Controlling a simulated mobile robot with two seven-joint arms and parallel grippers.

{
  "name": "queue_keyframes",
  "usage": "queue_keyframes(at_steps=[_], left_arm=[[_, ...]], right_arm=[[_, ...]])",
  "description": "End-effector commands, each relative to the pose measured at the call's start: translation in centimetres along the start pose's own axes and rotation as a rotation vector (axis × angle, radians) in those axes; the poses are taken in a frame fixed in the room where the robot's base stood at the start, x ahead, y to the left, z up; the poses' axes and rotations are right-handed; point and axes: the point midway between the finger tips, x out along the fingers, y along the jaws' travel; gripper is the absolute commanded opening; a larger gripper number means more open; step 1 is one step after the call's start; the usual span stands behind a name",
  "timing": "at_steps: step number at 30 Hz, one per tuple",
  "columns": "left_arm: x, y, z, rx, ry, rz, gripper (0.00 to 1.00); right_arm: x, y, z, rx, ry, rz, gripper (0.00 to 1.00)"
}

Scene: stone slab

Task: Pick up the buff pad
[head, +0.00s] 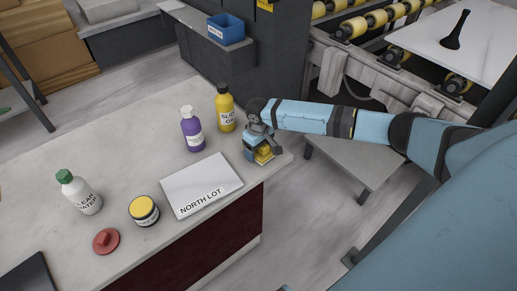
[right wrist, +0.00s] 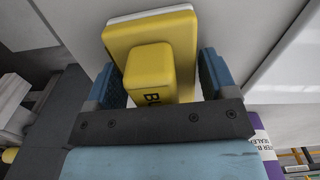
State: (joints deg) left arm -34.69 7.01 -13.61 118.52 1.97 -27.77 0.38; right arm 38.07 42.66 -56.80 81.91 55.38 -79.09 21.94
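The buff pad (right wrist: 150,55) is a yellow block with a raised handle marked "BU" and a pale underside. In the head view the pad (head: 264,154) is at the right end of the stone slab, partly hidden by my gripper. My right gripper (head: 257,147) is over it from above. In the right wrist view its two blue fingers (right wrist: 162,78) stand on either side of the pad, wider apart than the raised handle, with a gap beside the handle. The gripper appears open. My left gripper is not in view.
The "North Lot" plate (head: 202,186), a yellow-lidded jar (head: 144,211), a red knobbed disc (head: 106,241) and a green-capped bottle (head: 80,193) are further left. The slab's edge is close to the pad.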

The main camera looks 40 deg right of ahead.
Motion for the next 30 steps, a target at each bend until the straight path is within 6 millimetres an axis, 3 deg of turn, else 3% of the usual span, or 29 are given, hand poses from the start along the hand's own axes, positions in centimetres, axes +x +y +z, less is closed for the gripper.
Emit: queue_keyframes(at_steps=[1, 4, 13, 19, 23, 30], left_arm=[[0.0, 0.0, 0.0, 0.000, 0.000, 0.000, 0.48], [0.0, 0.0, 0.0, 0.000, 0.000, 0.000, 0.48], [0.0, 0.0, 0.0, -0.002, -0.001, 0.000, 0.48], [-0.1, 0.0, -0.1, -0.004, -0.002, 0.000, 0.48], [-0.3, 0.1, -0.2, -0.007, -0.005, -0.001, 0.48], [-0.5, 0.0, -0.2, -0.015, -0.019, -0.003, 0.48]], right_arm=[[0.0, 0.0, 0.0, 0.000, 0.000, 0.000, 0.67], [0.0, 0.0, 0.0, 0.000, 0.000, 0.000, 0.44], [-0.2, 0.0, 0.0, 0.000, 0.001, 0.000, 0.43], [-1.7, 0.1, -0.1, 0.001, 0.003, 0.000, 0.43], [-4.0, 0.0, -0.1, -0.001, 0.004, 0.000, 0.43], [-11.1, 0.0, -0.1, -0.001, 0.005, 0.000, 0.43]])
